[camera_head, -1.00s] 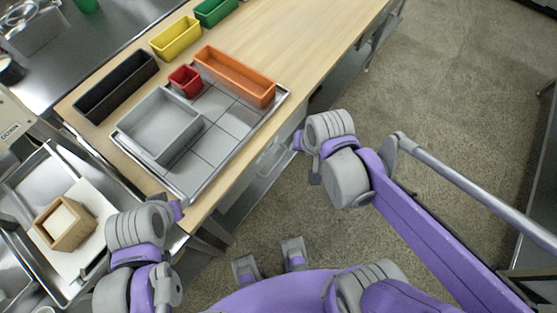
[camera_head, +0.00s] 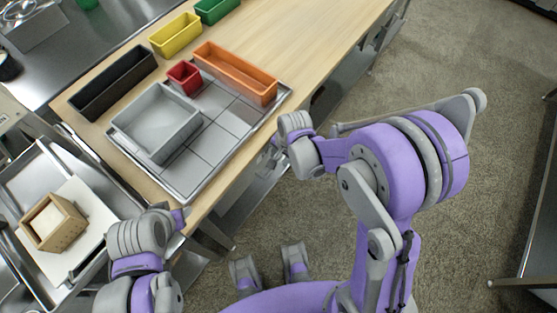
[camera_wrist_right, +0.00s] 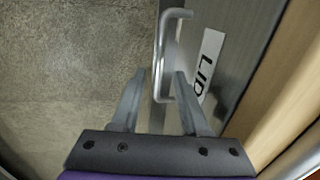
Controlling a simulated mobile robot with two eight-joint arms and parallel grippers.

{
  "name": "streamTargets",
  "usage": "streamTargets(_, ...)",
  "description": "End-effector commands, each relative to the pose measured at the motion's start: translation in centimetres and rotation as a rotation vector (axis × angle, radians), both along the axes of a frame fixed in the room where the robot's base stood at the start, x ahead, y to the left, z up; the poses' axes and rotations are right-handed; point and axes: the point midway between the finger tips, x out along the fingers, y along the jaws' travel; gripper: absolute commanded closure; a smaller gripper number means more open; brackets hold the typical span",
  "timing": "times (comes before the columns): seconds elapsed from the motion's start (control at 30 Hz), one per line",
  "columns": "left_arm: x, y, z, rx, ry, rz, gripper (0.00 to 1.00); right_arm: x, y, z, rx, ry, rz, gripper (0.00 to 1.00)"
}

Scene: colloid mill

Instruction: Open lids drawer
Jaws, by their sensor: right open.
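The lids drawer (camera_wrist_right: 222,85) has a grey metal front with a white label (camera_wrist_right: 207,66) reading "LID", partly cut off by my view. Its silver bar handle (camera_wrist_right: 163,45) stands out from the front. The drawer looks shut. My right gripper (camera_wrist_right: 160,88) is open, its two fingers pointing at the handle, with the handle's near end between or just beyond the fingertips. I cannot tell whether they touch. In the head view the right gripper (camera_head: 270,158) is at the table's front side, partly hidden by my wrist. My left wrist shows at lower left; its fingers are hidden.
The wooden table (camera_head: 300,45) carries a metal tray (camera_head: 215,150) with a grey bin (camera_head: 155,120), and red, orange, black, yellow and green bins. A wooden box (camera_head: 50,225) sits on the left unit. Floor right of the table is open.

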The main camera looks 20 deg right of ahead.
Motion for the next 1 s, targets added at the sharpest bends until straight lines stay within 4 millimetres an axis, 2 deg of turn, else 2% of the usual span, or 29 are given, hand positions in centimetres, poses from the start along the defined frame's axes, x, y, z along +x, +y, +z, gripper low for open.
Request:
streamTargets(0.03,0.0,0.0,-0.2,0.000,0.001,0.000,0.50,0.1,0.1,-1.0,0.000,0.000,0.001,0.55)
streamTargets(0.2,-0.1,0.0,-0.5,0.000,0.002,0.000,0.50,0.4,0.3,-2.7,0.000,0.000,0.001,0.55)
streamTargets(0.57,-0.1,0.0,-0.5,0.000,0.002,0.000,0.50,0.5,0.4,-3.3,-0.001,-0.001,0.001,0.55)
streamTargets(0.6,-0.1,0.0,-0.5,0.000,0.002,0.000,0.50,0.5,0.4,-3.3,-0.001,-0.001,0.001,0.57)
streamTargets(0.67,-0.1,0.0,-0.5,0.000,0.002,0.000,0.50,0.5,0.4,-3.3,-0.001,-0.001,0.001,0.68)
streamTargets(0.83,-0.1,0.0,-0.5,0.000,0.002,0.000,0.50,0.5,0.4,-3.3,0.000,0.000,0.001,0.98)
streamTargets(1.0,-0.1,0.0,-0.5,0.000,0.002,0.000,0.50,0.5,0.4,-3.3,0.000,0.000,0.001,1.00)
